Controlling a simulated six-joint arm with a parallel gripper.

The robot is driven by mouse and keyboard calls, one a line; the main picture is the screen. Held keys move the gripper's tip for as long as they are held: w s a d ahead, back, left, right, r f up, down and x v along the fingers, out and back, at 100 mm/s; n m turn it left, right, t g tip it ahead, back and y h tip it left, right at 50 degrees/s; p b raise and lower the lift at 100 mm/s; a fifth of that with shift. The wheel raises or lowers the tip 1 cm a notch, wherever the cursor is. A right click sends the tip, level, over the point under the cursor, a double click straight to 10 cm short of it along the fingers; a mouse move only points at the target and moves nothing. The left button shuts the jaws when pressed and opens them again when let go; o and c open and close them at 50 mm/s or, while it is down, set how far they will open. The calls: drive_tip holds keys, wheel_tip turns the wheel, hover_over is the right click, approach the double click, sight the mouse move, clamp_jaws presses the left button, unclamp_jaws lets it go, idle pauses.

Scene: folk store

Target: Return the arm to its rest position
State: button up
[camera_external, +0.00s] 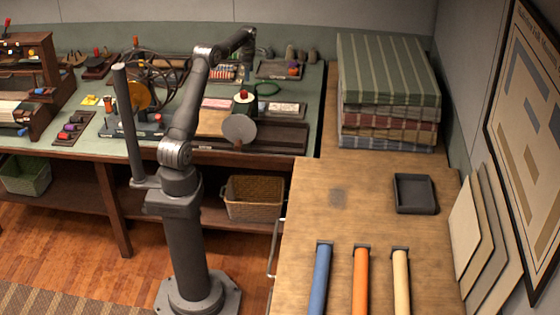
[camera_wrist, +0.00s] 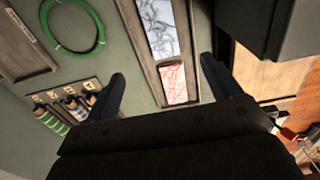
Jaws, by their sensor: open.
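My gripper (camera_wrist: 162,76) shows in the wrist view with its two dark fingers spread wide and nothing between them. Beyond the fingers is the green tabletop (camera_wrist: 125,45) with a long framed tray (camera_wrist: 146,62) holding patterned cards. In the external view my arm stands upright from its base, bends at the elbow and reaches toward the back. Its end is raised over the rear of the green table (camera_external: 313,105). The fingers are too small and dark to make out there.
A green ring (camera_wrist: 98,44) lies beside the tray, and a rack of small spools (camera_wrist: 72,108) is at lower left in the wrist view. A stack of folded cloth (camera_external: 388,75), a dark tray (camera_external: 415,208) and several colored rolls (camera_external: 361,280) occupy the wooden table (camera_external: 345,170).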

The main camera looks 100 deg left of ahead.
wheel_tip(320, 180, up, 13)
drive_tip(key=w+d+m, duration=0.8)
drive_tip(key=w+m, duration=0.1)
drive_tip(key=w, duration=0.4)
drive_tip(key=w+d+m, duration=0.8)
drive_tip(key=w, duration=0.6)
drive_tip(key=shift+w+d+r+m, duration=0.25)
drive_tip(key=shift+w+d+m, duration=0.05)
drive_tip(key=shift+m, duration=0.1)
drive_tip(key=o, duration=0.4)
